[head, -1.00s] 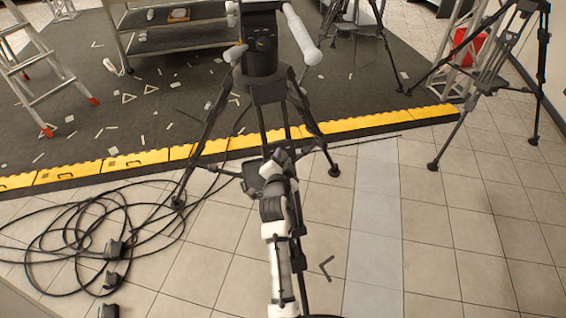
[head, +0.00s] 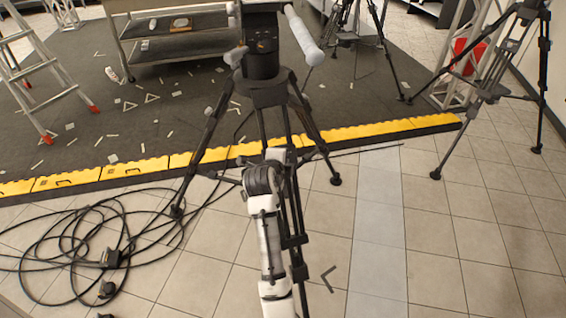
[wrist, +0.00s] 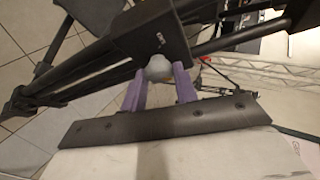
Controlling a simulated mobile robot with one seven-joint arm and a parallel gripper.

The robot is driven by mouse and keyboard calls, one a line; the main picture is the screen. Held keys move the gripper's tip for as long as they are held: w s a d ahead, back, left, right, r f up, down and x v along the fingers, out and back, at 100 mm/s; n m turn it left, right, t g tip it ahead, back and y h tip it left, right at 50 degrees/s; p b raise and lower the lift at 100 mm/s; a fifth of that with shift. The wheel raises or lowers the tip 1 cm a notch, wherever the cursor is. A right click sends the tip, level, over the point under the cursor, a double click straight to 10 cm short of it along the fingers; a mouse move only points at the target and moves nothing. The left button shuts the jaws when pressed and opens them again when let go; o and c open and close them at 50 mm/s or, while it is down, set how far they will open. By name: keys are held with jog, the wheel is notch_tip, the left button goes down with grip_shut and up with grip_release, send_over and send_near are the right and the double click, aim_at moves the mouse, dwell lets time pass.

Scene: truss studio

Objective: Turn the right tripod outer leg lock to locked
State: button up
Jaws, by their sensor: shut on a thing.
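The black tripod (head: 268,96) stands in front of me with its legs spread, my arm in front of its near leg. In the wrist view, a dark leg housing (wrist: 150,38) runs diagonally, with a pale grey rounded lock knob (wrist: 158,68) on its lower side. My gripper (wrist: 159,76) has its two purple fingers on either side of the knob and is shut on it. The lock's marking is too small to read. In the head view my arm hides the lock and the fingertips.
Another black tripod (head: 490,88) stands at the right near a truss and a red object (head: 468,57). Looped black cable (head: 75,245) lies on the tiles at left. A yellow-edged ramp strip (head: 120,170) crosses behind the tripod.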

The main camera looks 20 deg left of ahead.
jog(key=shift+m+g, duration=0.3)
jog(key=shift+m, duration=0.2)
jog(key=o, duration=1)
jog(key=shift+c, duration=0.2)
jog(key=shift+r, duration=0.1)
jog(key=b+v, duration=0.2)
jog(key=v, duration=1.1)
jog(key=shift+s+r, duration=0.2)
jog(key=shift+s, duration=0.1)
